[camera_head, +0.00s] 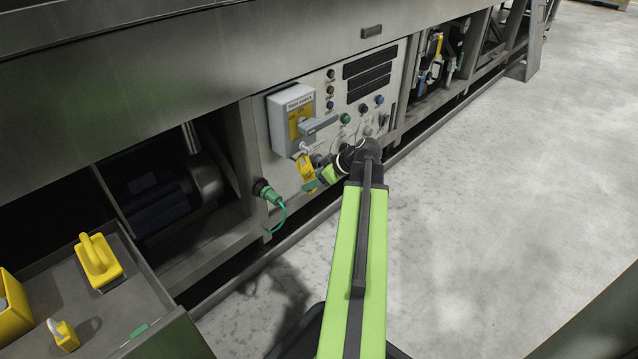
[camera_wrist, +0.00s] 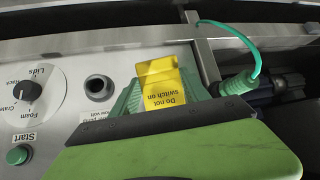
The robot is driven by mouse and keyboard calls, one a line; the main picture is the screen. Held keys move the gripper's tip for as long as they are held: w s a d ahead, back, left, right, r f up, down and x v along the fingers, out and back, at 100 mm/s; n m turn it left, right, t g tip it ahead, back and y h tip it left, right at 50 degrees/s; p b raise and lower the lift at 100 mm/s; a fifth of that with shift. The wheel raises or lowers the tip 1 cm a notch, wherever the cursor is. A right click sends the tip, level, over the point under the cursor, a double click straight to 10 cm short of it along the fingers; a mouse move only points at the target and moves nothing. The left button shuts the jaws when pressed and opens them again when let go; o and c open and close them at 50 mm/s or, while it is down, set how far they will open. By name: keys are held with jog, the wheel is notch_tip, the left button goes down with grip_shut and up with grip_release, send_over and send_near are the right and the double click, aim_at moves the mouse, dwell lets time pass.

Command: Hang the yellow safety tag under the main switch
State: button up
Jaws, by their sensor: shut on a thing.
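The yellow safety tag (camera_head: 306,171) is at the lower edge of the grey main switch box (camera_head: 290,122), on the control panel. A pale loop shows at the tag's top, close under the box; I cannot tell whether it is hooked on anything. The main switch has a grey handle pointing right over a yellow plate. My gripper (camera_head: 318,184) is shut on the tag's lower part. In the wrist view the tag (camera_wrist: 162,85) reads "Do not switch on", upside down, and sticks out beyond the green jaws (camera_wrist: 158,100). The main switch is not visible there.
A green plug with a cable (camera_head: 266,191) is left of the tag, also in the wrist view (camera_wrist: 238,84). Buttons and a dial (camera_wrist: 32,91) are nearby. A tray (camera_head: 150,296) at lower left holds several yellow items. The floor (camera_head: 500,190) at right is clear.

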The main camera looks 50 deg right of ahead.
aim_at(311, 174)
jog(key=shift+w+d+f, duration=0.15)
jog(key=shift+w, duration=1.35)
jog(key=shift+b+x, duration=0.75)
jog(key=shift+d, duration=0.1)
jog(key=o, duration=1.4)
